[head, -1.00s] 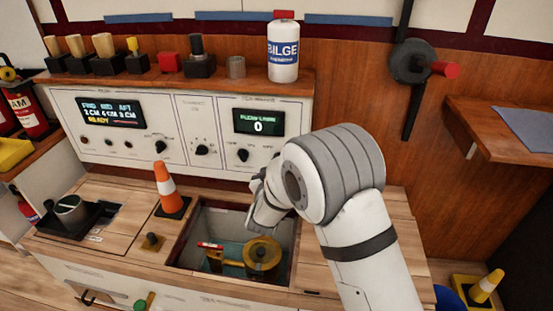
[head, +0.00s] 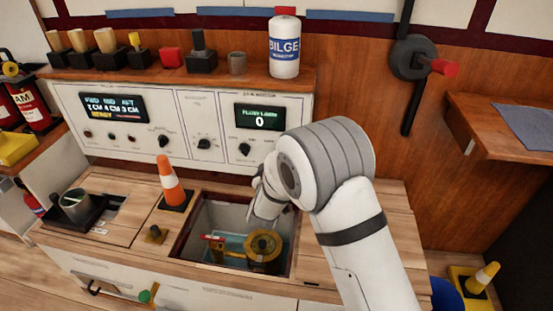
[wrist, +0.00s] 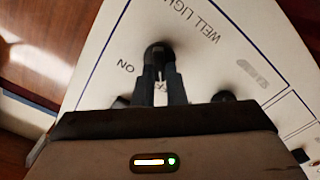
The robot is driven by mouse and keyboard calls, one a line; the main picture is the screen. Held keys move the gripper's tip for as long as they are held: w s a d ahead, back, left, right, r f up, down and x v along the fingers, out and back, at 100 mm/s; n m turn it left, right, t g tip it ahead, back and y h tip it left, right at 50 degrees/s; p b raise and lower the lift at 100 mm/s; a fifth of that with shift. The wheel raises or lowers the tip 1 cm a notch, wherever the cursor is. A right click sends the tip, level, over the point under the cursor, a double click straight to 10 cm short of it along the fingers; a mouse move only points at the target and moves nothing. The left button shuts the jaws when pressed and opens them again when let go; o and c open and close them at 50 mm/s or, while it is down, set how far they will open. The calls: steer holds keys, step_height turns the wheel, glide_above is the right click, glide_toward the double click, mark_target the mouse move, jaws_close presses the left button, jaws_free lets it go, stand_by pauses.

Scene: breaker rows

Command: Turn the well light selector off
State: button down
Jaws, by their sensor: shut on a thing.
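In the wrist view the well light selector (wrist: 158,51) is a black knob on a white panel, beside the printed words WELL LIGHT and ON. My gripper (wrist: 160,74) is shut on this knob, with one dark finger on each side of it. The fingers hide part of the knob and of the lettering below it, so I cannot tell its exact setting. In the head view my white and grey arm covers the place, and I cannot make out the fingers or the selector there.
An open well (head: 218,215) with a yellow round part (head: 264,245) lies below my wrist. An orange cone (head: 170,184) stands beside it. The white instrument panel (head: 180,108) has other black knobs. A BILGE bottle (head: 284,48) stands on the ledge above.

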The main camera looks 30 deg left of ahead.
steer(key=c, duration=1.5)
jaws_free()
steer(key=shift+s, duration=0.15)
steer(key=p+v, duration=0.1)
steer(key=v, duration=0.6)
steer(key=shift+s+d+p, duration=0.1)
steer(key=shift+s+p, duration=0.2)
steer(key=shift+p, duration=0.05)
